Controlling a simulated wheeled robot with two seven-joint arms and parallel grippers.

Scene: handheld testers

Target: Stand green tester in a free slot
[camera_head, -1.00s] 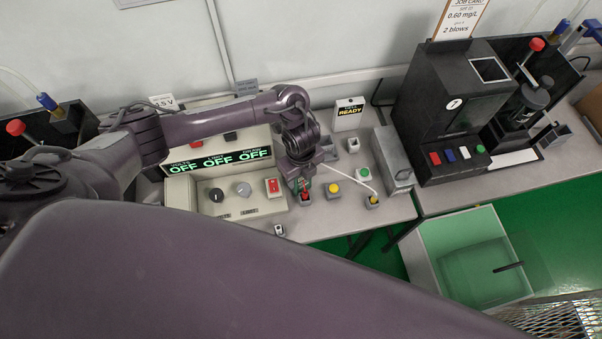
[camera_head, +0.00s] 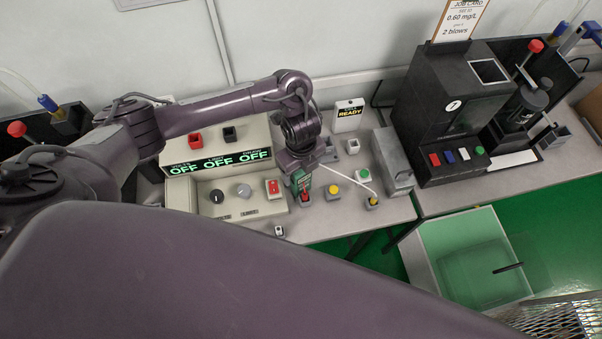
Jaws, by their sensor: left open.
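The green tester (camera_head: 303,182) is upright on the bench, right of the power supply panel. Its lower front shows red, and its foot is at a small grey holder (camera_head: 305,200). I cannot tell how deep it sits. My left gripper (camera_head: 300,170) is open, pointing down just above and around the tester's top, which it partly hides. Contact cannot be told. My right gripper is not in view.
The beige supply with OFF displays (camera_head: 213,170) stands left of the tester. Yellow (camera_head: 333,189) and green (camera_head: 364,174) buttons, a READY sign (camera_head: 349,113) and a grey box (camera_head: 393,160) are to the right. A black machine (camera_head: 450,110) stands further right.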

